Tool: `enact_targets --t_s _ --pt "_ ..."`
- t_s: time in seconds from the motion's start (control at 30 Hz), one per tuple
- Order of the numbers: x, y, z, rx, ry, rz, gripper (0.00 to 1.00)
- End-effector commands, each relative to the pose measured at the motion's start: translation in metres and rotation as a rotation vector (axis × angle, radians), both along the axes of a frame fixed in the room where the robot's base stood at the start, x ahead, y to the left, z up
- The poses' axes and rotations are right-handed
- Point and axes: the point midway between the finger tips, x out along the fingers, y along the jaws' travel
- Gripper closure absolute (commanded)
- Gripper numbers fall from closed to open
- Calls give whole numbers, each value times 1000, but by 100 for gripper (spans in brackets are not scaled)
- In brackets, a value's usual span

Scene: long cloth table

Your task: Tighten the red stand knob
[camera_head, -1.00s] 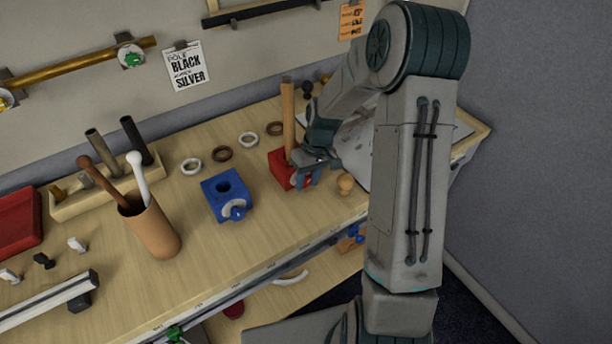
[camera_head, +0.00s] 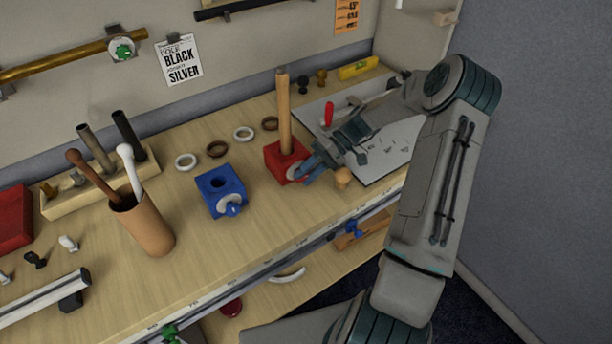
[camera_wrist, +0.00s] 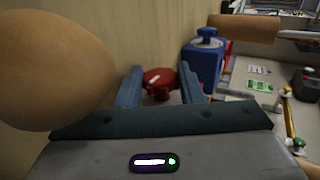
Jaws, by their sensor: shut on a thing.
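The red stand (camera_head: 273,163) sits on the bench in the head view with a wooden pole (camera_head: 284,110) upright in it. Its knob (camera_head: 294,173) faces the front right side of the stand. My gripper (camera_head: 301,172) reaches in from the right and is shut on that knob. In the wrist view the red knob (camera_wrist: 160,77), with a white mark on its face, sits between my two blue fingers (camera_wrist: 161,88). The fingers partly hide the knob in the head view.
A blue stand (camera_head: 215,185) with an empty hole stands to the left. A small wooden peg (camera_head: 343,177) stands close to my gripper's right and looms large in the wrist view (camera_wrist: 50,70). A brown cup (camera_head: 142,225) holds sticks. Rings (camera_head: 217,149) lie behind.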

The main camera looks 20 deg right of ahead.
Motion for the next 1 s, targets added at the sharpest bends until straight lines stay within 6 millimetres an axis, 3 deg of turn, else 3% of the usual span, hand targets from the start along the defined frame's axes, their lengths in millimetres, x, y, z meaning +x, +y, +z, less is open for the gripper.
enact_targets --t_s 0.77,0.8,0.83,0.87,1.0 --pt "0 0 -1 94 33 0 89" --pt "0 0 -1 94 33 0 58" --pt "0 0 -1 94 33 0 50" --pt "0 0 -1 94 33 0 44" --pt "0 0 -2 93 33 0 44"
